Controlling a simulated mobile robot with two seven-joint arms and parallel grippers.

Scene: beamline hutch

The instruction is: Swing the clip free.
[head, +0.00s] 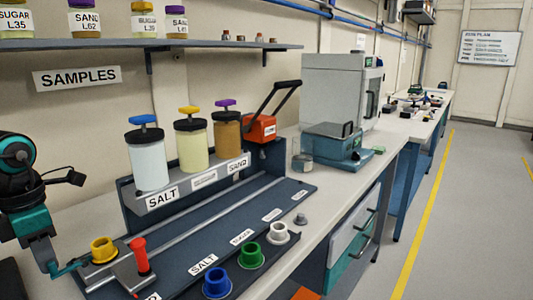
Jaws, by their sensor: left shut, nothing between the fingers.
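No part is marked as the clip, and I cannot tell for sure which piece it is. A red upright handle (139,256) stands on a grey metal plate (125,274) at the lower left, beside a yellow cup (103,250). Farther back, a black lever (272,97) slants up from an orange-red block (261,128) at the end of the jar rack. My left gripper (66,270) is shut and empty, low at the left, just left of the yellow cup. I cannot tell whether its tips touch the cup or plate. My right gripper is out of view.
Jars with blue, yellow and purple knobs stand in the rack (198,184). Blue (217,283), green (250,256) and white (278,233) cups line the dark tray's (180,245) front side. A teal instrument (332,147) and glass beaker (303,155) stand behind. The floor at right is clear.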

